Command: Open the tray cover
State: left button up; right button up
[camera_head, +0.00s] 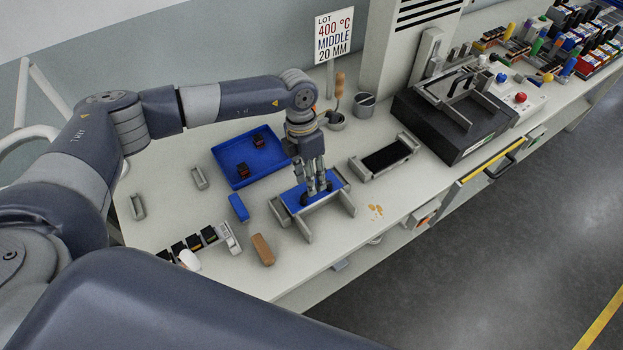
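A blue cover (341,182) lies flat between the grey metal end brackets (301,223) of a small tray holder on the white table. My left gripper (317,191) points straight down over the middle of this cover, with its fingertips at or just above the blue surface. The fingers look close together, but whether they hold anything between them is too small to see. They hide the cover's centre. A similar holder with a dark tray (388,157) stands to the right, with no blue cover on it. My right gripper is out of view.
A blue bin (228,158) with two dark parts stands behind to the left. A small blue block (239,208) and a brown block (263,249) lie left of the holder. A black machine (445,125) and a lot sign (334,35) stand farther back.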

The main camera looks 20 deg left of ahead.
pick_arm(q)
jog(key=shift+d+f, duration=0.15)
jog(key=shift+f, duration=1.25)
jog(key=shift+s, duration=0.1)
